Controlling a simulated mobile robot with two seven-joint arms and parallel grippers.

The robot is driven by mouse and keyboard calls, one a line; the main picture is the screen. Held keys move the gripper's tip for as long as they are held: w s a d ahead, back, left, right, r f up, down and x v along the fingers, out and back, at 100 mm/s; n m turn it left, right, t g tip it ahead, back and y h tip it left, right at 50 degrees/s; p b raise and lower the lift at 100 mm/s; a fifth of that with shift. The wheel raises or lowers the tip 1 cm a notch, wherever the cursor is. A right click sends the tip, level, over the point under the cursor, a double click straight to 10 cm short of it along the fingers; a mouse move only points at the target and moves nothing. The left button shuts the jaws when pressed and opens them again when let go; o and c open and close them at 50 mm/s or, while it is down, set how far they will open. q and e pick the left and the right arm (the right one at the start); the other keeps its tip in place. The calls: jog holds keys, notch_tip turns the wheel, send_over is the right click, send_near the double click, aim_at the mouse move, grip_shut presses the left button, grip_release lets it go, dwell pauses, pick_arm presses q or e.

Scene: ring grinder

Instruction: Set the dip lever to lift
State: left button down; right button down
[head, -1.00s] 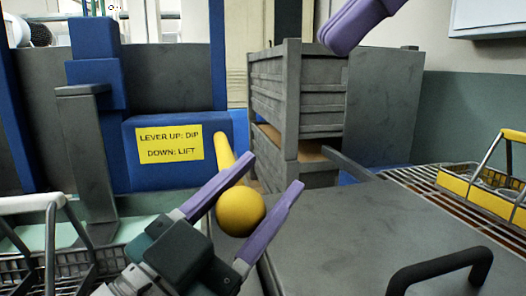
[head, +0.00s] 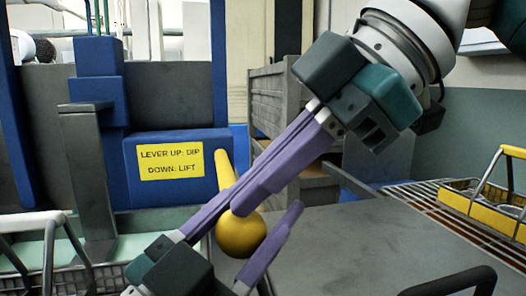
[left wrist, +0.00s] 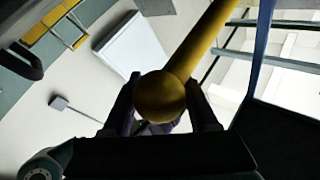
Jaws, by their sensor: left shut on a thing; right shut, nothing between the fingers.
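The dip lever (head: 224,172) is a yellow rod ending in a yellow ball knob (head: 241,236). It comes out of a blue housing (head: 215,145) and slants down toward me in the head view. A yellow label (head: 170,161) reads "LEVER UP: DIP, DOWN: LIFT". My left gripper (head: 263,206) is shut on the knob, with a purple finger on either side; the knob (left wrist: 160,97) also shows between its fingers in the left wrist view. My right gripper (head: 237,211) is shut and empty. Its fingers reach down-left across the lever and hide part of the rod; contact is unclear.
A grey slatted crate (head: 268,100) stands behind my right gripper. A wire basket with a yellow label panel (head: 492,212) is on the rack at right. A dark handle (head: 450,284) rises from the grey surface (head: 350,235) in front. Another wire basket (head: 50,255) is at lower left.

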jog(key=shift+f, duration=0.1)
jog(key=shift+s+d+f, duration=0.15)
jog(key=shift+f, duration=0.7)
pick_arm(q)
jog(key=shift+d+r, duration=0.15)
jog(key=shift+r, duration=0.15)
pick_arm(e)
jog(key=shift+f, duration=0.35)
pick_arm(q)
jog(key=c, duration=0.6)
grip_release()
jog(key=o, duration=0.4)
jog(key=shift+f, duration=0.15)
pick_arm(e)
jog(key=shift+r, duration=0.2)
pick_arm(q)
jog(key=shift+s+a+f, duration=0.1)
jog(key=shift+a, duration=0.1)
